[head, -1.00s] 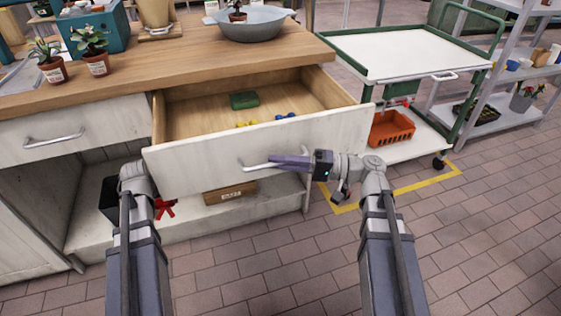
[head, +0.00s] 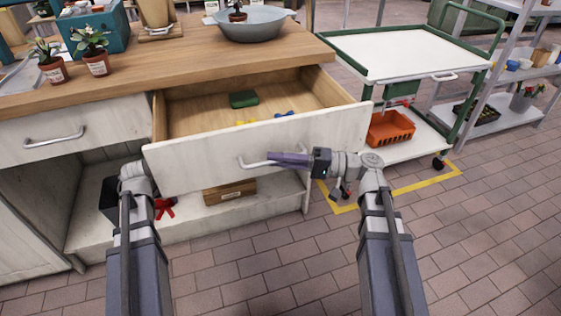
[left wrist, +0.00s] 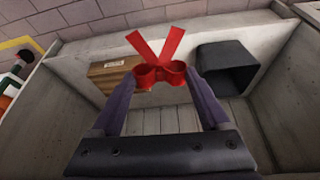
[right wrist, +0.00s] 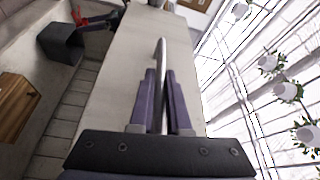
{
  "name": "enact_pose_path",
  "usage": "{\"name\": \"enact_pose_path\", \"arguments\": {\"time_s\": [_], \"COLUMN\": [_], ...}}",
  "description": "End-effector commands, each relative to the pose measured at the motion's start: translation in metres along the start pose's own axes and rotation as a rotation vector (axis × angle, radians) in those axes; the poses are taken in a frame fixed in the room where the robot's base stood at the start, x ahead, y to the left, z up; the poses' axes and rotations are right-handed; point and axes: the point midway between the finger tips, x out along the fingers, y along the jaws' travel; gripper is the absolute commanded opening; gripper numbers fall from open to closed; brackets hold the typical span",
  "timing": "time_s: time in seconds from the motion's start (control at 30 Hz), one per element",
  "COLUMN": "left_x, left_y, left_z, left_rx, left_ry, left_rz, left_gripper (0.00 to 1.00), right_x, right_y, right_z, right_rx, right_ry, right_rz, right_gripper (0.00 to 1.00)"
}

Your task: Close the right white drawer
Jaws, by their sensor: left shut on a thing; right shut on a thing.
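The right white drawer (head: 205,158) stands well open below the wooden counter in the head view. A green block (head: 244,99) and small yellow and blue items lie inside it. My right gripper (head: 274,158) is shut on the drawer's metal handle (head: 248,165). The right wrist view shows the handle bar (right wrist: 160,60) between its fingers. My left gripper (left wrist: 161,76) is low in front of the open shelf under the drawer, shut on a red two-ringed object (left wrist: 157,50). In the head view its fingers are hidden behind my arm.
A dark bin (left wrist: 228,70) and a brown box (head: 230,191) stand on the lower shelf. A closed left drawer (head: 70,132) is beside the open one. A green-framed trolley (head: 400,50) with an orange basket (head: 391,127) stands right. The tiled floor front right is clear.

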Motion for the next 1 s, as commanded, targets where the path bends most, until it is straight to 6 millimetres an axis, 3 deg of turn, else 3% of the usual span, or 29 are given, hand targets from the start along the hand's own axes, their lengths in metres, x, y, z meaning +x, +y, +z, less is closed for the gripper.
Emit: {"name": "enact_pose_path", "arguments": {"time_s": [0.7,1.0], "left_x": [0.0,0.0], "left_y": [0.0,0.0], "left_z": [0.0,0.0], "left_rx": [0.0,0.0], "left_ry": [0.0,0.0], "left_rz": [0.0,0.0], "left_gripper": [0.29,0.29], "right_x": [0.069,0.093], "right_y": [0.035,0.047], "right_z": [-0.171,-0.228], "right_rx": [0.0,0.0], "right_ry": [-0.001,0.0], "right_rz": [0.001,0.001], "right_gripper": [0.0,0.0]}}
